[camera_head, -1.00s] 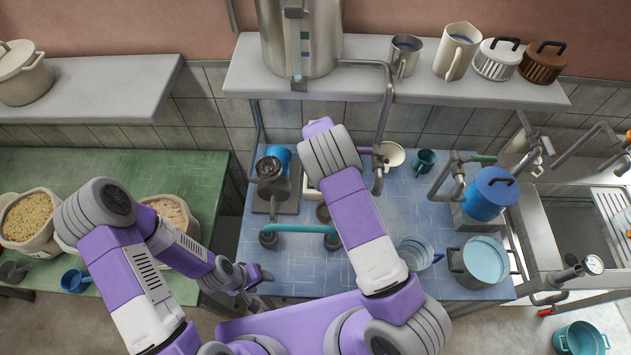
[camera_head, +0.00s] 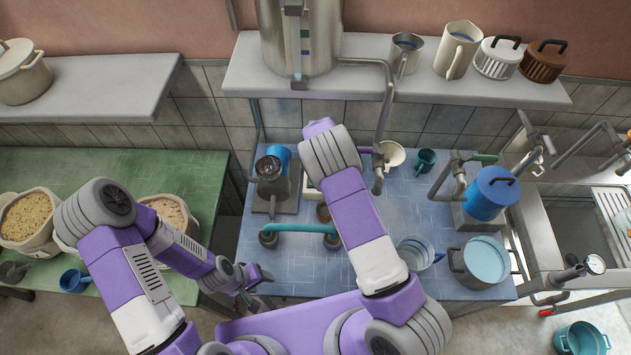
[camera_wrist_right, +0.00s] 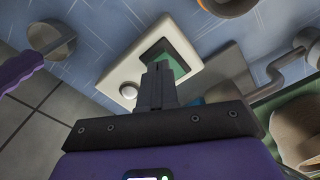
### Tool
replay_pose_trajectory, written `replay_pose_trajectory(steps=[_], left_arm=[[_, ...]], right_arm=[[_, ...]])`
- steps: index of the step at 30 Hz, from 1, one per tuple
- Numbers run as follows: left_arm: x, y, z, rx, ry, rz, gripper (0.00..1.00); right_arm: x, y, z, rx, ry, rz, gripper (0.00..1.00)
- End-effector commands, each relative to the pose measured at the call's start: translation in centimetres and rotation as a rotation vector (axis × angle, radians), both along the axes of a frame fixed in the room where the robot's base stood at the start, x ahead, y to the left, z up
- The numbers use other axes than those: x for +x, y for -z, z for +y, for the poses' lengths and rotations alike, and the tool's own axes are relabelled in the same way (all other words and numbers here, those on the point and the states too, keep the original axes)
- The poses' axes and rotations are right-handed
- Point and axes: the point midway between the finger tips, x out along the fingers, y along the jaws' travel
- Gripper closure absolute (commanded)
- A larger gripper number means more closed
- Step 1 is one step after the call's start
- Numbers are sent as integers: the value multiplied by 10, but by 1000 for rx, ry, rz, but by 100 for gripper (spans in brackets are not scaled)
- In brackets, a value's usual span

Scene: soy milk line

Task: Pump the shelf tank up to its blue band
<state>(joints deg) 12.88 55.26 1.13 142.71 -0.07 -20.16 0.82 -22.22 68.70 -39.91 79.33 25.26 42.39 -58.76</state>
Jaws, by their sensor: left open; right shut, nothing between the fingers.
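The steel shelf tank (camera_head: 272,45) stands on the back shelf, with a narrow gauge strip showing blue and green marks on its front. The liquid level in it is too small to read. The pump with a blue motor (camera_head: 279,155) stands on the blue table. A pale switch box (camera_wrist_right: 183,38) with a green rocker (camera_wrist_right: 181,66) and a round white knob is in the right wrist view. My right gripper (camera_wrist_right: 158,72) is shut and empty, its tips over the green rocker; I cannot tell whether they touch. My left gripper (camera_head: 254,283) is open and empty at the table's front left.
A clear jug (camera_head: 415,252), a pot (camera_head: 483,262) and a blue-lidded container (camera_head: 491,194) stand at the right. The table's front left is clear.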

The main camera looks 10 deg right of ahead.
Motion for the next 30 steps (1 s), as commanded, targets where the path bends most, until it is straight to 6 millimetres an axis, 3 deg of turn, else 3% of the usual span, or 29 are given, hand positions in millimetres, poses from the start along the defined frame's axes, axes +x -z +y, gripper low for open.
replay_pose_trajectory(steps=[30], left_arm=[[0,14,0,0,0,0,43]], right_arm=[[0,16,0,1,1,-1,100]])
